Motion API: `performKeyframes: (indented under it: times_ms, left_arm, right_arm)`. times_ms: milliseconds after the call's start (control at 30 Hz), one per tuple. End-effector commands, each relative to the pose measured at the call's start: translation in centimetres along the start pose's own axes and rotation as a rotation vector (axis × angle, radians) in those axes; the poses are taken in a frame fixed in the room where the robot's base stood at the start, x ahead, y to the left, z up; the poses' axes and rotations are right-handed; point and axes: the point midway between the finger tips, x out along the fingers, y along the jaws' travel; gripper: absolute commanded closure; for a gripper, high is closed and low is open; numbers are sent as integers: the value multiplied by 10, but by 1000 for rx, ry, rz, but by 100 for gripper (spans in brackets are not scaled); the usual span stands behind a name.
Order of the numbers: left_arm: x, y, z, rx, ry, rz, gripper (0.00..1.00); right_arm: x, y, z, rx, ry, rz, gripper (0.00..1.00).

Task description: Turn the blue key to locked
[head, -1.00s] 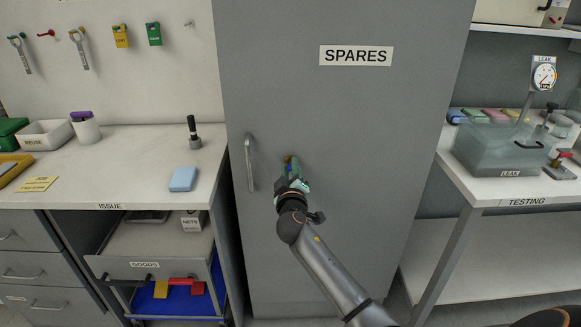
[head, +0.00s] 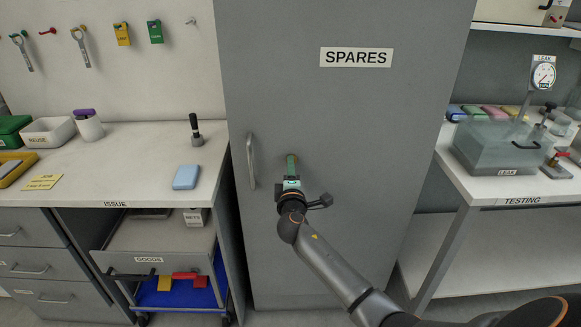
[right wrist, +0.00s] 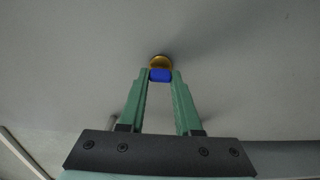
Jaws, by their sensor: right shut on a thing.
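The grey SPARES cabinet door (head: 345,120) fills the middle of the head view. A round brass lock (right wrist: 160,61) sits on the door, with the blue key (right wrist: 160,76) in front of it in the right wrist view. My right gripper (head: 291,158) is at the lock, to the right of the door handle (head: 251,160). Its green fingers (right wrist: 160,77) are shut on the blue key, one on each side. In the head view the gripper hides the key. I cannot tell from its angle whether the key is at locked. My left gripper is out of view.
The ISSUE bench (head: 110,180) stands left, with a blue block (head: 186,177) and an open GOODS drawer (head: 150,259) below. The TESTING table (head: 520,188) with a clear leak tank (head: 490,150) stands right. The door's front is otherwise clear.

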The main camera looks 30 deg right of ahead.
Motion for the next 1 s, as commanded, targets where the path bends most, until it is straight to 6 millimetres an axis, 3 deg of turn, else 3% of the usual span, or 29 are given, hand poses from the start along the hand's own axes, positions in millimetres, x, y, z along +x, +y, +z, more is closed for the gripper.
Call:
performKeyframes:
  times_ms: [300,567,600,867,1000]
  left_arm:
    - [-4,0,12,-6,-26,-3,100]
    - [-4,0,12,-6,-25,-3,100]
    - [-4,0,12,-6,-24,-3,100]
    - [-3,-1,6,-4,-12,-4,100]
    - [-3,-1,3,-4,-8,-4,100]
  right_arm:
    - [0,0,0,-38,-1,0,100]
    - [0,0,0,-38,-1,0,100]
    - [0,0,0,-38,-1,0,66]
    - [0,0,0,-36,0,0,38]
    - [0,0,0,-35,0,0,38]
